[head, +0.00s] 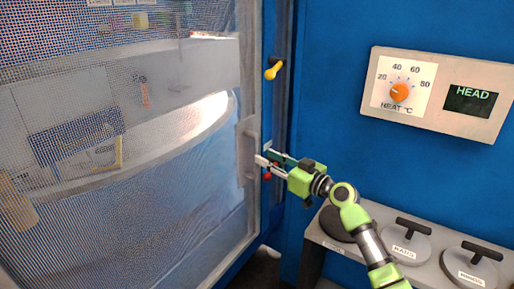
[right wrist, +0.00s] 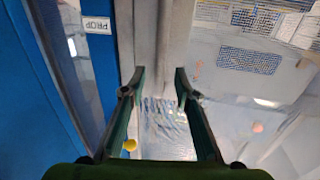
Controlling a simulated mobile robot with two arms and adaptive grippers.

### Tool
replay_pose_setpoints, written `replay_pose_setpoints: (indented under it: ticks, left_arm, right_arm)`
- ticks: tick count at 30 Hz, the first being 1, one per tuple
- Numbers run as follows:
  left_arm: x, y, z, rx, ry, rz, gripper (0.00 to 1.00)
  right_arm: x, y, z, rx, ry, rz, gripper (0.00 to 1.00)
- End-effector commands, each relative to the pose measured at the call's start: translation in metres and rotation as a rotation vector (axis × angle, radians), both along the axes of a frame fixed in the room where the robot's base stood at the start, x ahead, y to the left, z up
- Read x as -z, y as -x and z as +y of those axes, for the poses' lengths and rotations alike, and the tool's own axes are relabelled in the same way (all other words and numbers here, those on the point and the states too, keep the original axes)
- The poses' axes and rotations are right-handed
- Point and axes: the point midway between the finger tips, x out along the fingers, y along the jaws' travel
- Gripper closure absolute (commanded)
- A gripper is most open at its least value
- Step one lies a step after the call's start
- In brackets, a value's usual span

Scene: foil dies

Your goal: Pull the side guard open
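The side guard (head: 120,200) is a large mesh panel in a grey frame, filling the left of the head view. A grey upright handle (head: 248,150) is on its right edge. My right gripper (head: 264,155) is at this handle, coming from the right, with its fingers apart. In the right wrist view my right gripper (right wrist: 154,82) is open, with a grey upright strip (right wrist: 155,40) of the guard showing between and beyond its fingertips. I cannot tell whether the fingers touch the handle. My left gripper is not in view.
A yellow-tipped lever (head: 272,70) is on the post above my right gripper. A control box (head: 440,95) with an orange dial and a "HEAD" display is on the blue wall at right. Below it, a grey shelf (head: 320,238) bears round dies with dark handles (head: 408,242).

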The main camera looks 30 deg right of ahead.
Motion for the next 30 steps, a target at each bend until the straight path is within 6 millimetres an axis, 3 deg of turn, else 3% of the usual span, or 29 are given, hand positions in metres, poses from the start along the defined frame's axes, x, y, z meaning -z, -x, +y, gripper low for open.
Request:
replay_pose_setpoints:
  ticks: [3,9,22,25,30]
  left_arm:
    - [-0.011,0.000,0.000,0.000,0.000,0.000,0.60]
    - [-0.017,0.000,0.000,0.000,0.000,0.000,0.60]
    - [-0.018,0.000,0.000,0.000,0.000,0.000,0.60]
    - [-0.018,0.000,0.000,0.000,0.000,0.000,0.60]
    - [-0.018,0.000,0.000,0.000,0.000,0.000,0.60]
  right_arm:
    - [-0.004,-0.022,0.004,0.001,-0.004,-0.001,0.71]
    - [-0.001,-0.045,0.008,0.002,-0.002,-0.001,0.71]
    - [0.001,-0.052,0.010,0.001,0.000,0.000,0.71]
    - [0.001,-0.052,0.010,0.001,0.000,0.000,0.97]
    - [0.001,-0.052,0.010,0.001,0.000,0.001,1.00]
